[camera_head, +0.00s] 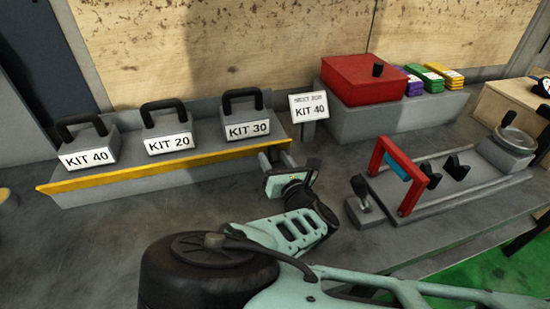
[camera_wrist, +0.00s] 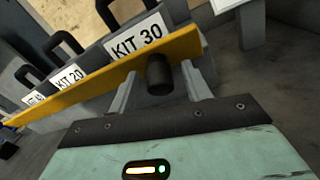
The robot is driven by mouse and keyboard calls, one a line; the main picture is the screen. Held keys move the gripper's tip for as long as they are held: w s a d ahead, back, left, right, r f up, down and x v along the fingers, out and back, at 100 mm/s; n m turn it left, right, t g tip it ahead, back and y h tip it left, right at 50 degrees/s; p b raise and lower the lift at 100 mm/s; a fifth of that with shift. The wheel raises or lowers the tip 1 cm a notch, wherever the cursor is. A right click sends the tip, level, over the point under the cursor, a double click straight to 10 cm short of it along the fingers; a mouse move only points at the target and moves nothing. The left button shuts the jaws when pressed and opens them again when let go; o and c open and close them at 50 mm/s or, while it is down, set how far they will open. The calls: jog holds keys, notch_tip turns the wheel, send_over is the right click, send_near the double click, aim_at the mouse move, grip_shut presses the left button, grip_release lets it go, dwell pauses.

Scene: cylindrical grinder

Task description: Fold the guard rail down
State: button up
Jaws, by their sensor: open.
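The guard rail (camera_head: 150,172) is a long yellow bar along the front edge of the grey kit shelf. It runs in front of the kit blocks, and it crosses the wrist view (camera_wrist: 95,87). A black knob (camera_wrist: 159,75) sticks out near the rail's right end in the wrist view. My gripper (camera_head: 276,158) is at the right end of the rail in the head view. In the wrist view, its two grey fingers (camera_wrist: 158,88) are apart, one on each side of the knob. I cannot tell whether they touch it. The knob is not clear in the head view.
Behind the rail stand black-handled blocks KIT 40 (camera_head: 88,148), KIT 20 (camera_head: 168,133) and KIT 30 (camera_head: 245,120). A KIT 40 sign (camera_head: 309,107) stands right of the shelf. Farther right are a red box (camera_head: 363,80) and the grinder with a red frame (camera_head: 405,165).

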jog(key=shift+w+a, duration=0.1)
jog(key=shift+w, duration=0.1)
jog(key=c, duration=1)
jog(key=shift+f+t+b, duration=0.3)
jog(key=shift+t, duration=0.4)
jog(key=shift+y, duration=0.3)
jog(key=o, duration=1)
